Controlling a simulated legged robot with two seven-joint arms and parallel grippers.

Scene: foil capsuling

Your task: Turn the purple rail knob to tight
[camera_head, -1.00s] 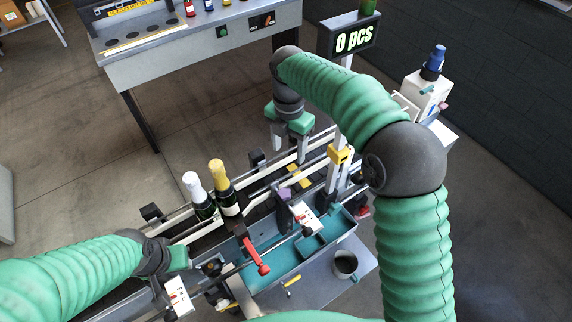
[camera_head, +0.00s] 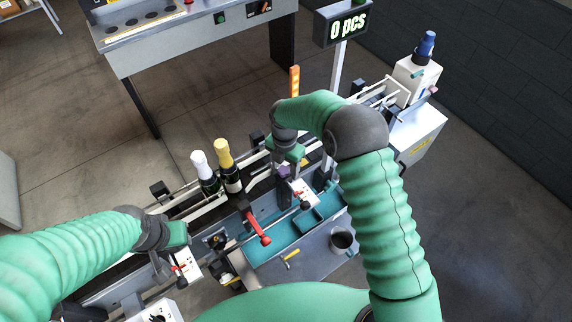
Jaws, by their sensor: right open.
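The purple rail knob (camera_head: 283,172) is small and partly hidden, on the machine beside a white marked plate (camera_head: 302,190). My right gripper (camera_head: 288,163) is open and points down, just above and around the area of the knob. Whether its fingers touch or straddle the knob I cannot tell. My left gripper (camera_head: 172,262) hangs at the lower left, beside another white plate with a red pointer (camera_head: 184,267). Its fingers are too small and covered to tell their opening.
Two bottles, one white-topped (camera_head: 200,165) and one gold-topped (camera_head: 224,155), stand on the conveyor left of my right gripper. A red lever (camera_head: 256,226) and a teal tray (camera_head: 270,254) lie in front. A counter display (camera_head: 347,27) reading 0 pcs stands behind.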

